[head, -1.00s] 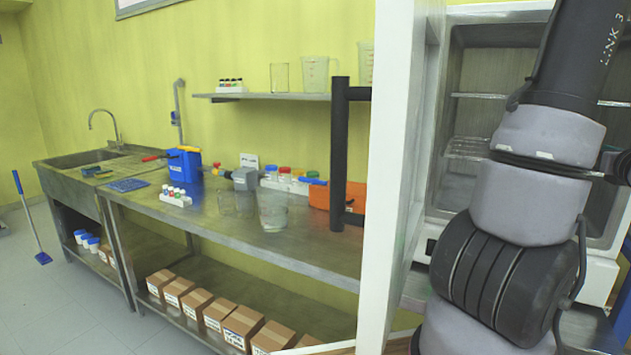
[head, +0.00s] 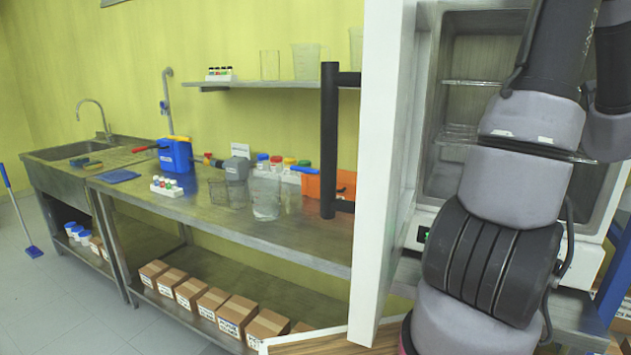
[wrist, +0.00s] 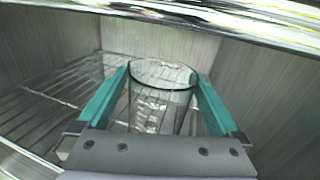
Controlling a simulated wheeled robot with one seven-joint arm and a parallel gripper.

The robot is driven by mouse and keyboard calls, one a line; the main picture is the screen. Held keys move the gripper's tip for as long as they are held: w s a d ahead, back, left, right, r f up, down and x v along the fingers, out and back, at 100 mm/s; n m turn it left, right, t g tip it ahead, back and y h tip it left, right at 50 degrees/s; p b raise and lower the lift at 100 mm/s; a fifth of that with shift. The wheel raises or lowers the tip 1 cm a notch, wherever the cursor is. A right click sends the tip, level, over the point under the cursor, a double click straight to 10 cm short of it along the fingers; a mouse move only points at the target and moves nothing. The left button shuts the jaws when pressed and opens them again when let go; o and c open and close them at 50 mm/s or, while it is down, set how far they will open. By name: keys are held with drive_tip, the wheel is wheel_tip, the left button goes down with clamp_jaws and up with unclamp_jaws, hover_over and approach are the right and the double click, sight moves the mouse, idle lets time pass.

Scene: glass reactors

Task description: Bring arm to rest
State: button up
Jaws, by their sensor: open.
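In the wrist view my gripper (wrist: 162,74) is open, with a teal finger on each side of a clear glass beaker (wrist: 160,98). The beaker stands upright on a wire rack (wrist: 50,108) inside a grey metal chamber; I cannot tell whether the fingers touch it. In the head view the white cabinet (head: 428,240) stands at the right with its chamber open. My arm covers much of it, and my gripper is hidden there.
The open white cabinet door (head: 381,170) with its black handle (head: 329,140) stands left of my arm. A bright metal edge (wrist: 200,14) crosses the top of the wrist view. The steel bench (head: 225,215) holds beakers, bottles and a blue device (head: 175,155). Boxes fill its lower shelf.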

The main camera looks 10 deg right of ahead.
drive_tip(key=shift+r, duration=0.25)
